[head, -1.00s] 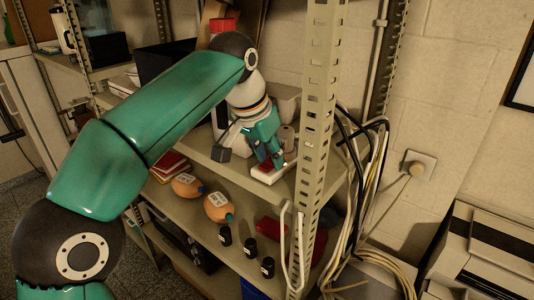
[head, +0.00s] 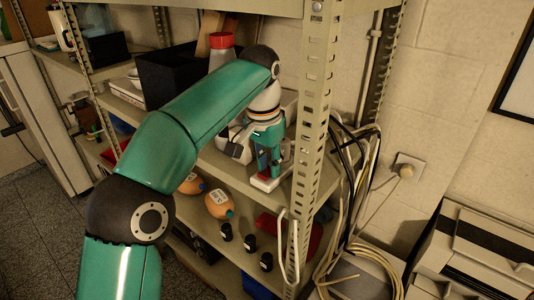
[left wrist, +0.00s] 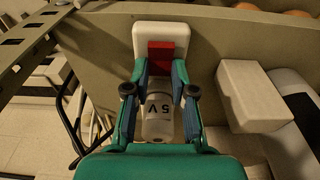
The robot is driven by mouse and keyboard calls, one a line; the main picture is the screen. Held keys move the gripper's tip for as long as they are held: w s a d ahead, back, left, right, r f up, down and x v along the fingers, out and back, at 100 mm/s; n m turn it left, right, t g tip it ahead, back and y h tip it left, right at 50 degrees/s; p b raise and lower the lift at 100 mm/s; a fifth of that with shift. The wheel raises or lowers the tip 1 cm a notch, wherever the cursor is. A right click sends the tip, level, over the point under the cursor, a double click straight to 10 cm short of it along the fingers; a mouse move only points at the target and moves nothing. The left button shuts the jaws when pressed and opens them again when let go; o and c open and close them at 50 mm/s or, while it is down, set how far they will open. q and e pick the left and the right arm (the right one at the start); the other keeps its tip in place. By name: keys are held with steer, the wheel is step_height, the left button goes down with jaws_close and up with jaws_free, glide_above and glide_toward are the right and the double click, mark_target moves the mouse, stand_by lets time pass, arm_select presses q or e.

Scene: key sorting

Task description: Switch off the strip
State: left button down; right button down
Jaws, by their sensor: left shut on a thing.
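The white strip (head: 268,182) lies near the front edge of the shelf, beside the metal upright; in the left wrist view it is a white block (left wrist: 165,30) with a red switch (left wrist: 160,54). My left gripper (left wrist: 160,72) points down over it, with its fingertips on either side of the red switch and shut on it. In the head view my left gripper (head: 267,168) hides part of the strip. My right gripper is not in view.
The perforated metal upright (head: 312,130) stands just right of the gripper, with hanging cables (head: 352,170) beyond. A red-capped container (head: 221,50) stands beside a black bin (head: 168,72). Orange objects (head: 219,205) and small black jars (head: 249,243) are on the shelf below.

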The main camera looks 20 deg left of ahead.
arm_select(q)
steer(key=shift+r, duration=0.1)
steer(key=c, duration=1)
jaws_free()
steer(key=shift+o, duration=0.2)
